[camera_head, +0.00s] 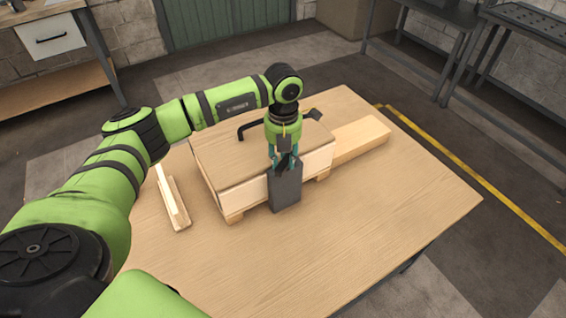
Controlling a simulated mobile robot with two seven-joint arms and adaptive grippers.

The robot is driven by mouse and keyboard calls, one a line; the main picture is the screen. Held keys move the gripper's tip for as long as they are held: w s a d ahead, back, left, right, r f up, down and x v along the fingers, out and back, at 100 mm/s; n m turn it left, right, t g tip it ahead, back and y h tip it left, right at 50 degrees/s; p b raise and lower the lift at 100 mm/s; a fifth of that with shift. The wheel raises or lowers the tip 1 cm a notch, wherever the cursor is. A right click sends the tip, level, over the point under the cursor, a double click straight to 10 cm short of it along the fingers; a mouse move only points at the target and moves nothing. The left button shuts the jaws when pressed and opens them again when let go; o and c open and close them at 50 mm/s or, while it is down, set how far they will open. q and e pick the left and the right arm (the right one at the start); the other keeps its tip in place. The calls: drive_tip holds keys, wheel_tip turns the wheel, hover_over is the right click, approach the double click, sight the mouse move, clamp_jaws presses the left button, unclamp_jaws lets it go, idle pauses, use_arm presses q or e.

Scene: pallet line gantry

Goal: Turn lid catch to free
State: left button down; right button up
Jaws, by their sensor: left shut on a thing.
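A wooden crate (232,160) with a flat lid stands on the table in the head view, a little above the picture's middle. A dark grey plate (286,190) sits upright at its front face. My left gripper (285,165) points down just above this plate, at the crate's front edge. Its teal fingers are shut on the dark lid catch at the plate's top. The fingers hide most of the catch, so I cannot tell how far it is turned. My right gripper is out of view.
A black handle (252,125) sits on the crate's lid behind my gripper. A pale wooden block (360,137) lies to the right, and a narrow wooden tray (172,200) to the left. The table (350,235) is clear in front and at right.

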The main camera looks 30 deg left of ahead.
sight(284, 159)
use_arm(q)
drive_tip(key=m+b, duration=0.2)
drive_tip(key=m, duration=0.1)
drive_tip(key=shift+w+f, duration=0.1)
drive_tip(key=shift+f, duration=0.05)
drive_tip(key=shift+w+m+b, duration=0.1)
drive_tip(key=shift+m+b, duration=0.7)
drive_tip(key=shift+m, duration=0.9)
drive_tip(key=c, duration=0.9)
unclamp_jaws()
drive_tip(key=shift+d, duration=0.1)
drive_tip(key=shift+r, duration=0.2)
wheel_tip(284, 159, up, 12)
drive_tip(key=shift+f, duration=0.1)
